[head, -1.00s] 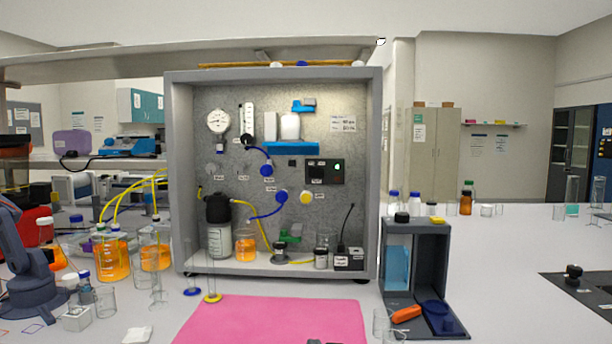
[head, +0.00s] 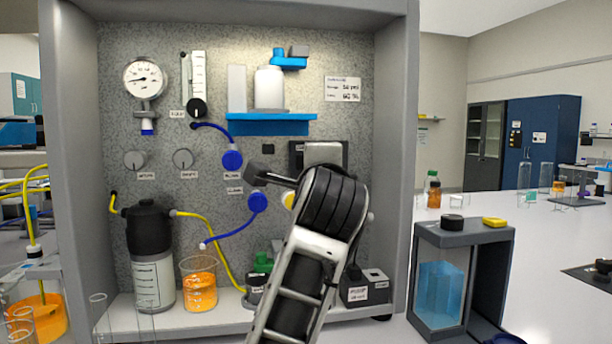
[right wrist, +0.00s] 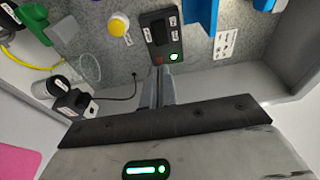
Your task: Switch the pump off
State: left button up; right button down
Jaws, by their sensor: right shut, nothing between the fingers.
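The dark control panel (head: 297,151) on the rig's back board is mostly hidden behind my right arm in the head view. The right wrist view shows the panel (right wrist: 158,38) with a lit green button or lamp (right wrist: 175,57) and a dull red-brown one (right wrist: 157,60) beside it. My right gripper (right wrist: 160,72) is shut and empty. Its fingertips are close to the panel's edge by these two; I cannot tell whether they touch. The pump box (head: 367,290) stands on the shelf at lower right. My left gripper is not in view.
A yellow knob (right wrist: 118,24) and blue knobs (head: 232,160) sit near the panel. The blue shelf (head: 270,124) with a white bottle is above. The rig's grey side wall (head: 400,150) is right of my arm. Glassware and an orange beaker (head: 200,290) stand low.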

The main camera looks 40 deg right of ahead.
pick_arm(q)
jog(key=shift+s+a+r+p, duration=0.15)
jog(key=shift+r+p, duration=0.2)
jog(key=shift+p, duration=0.75)
pick_arm(e)
jog(key=x, duration=1.3)
jog(key=shift+d, duration=0.15)
jog(key=shift+r, duration=0.15)
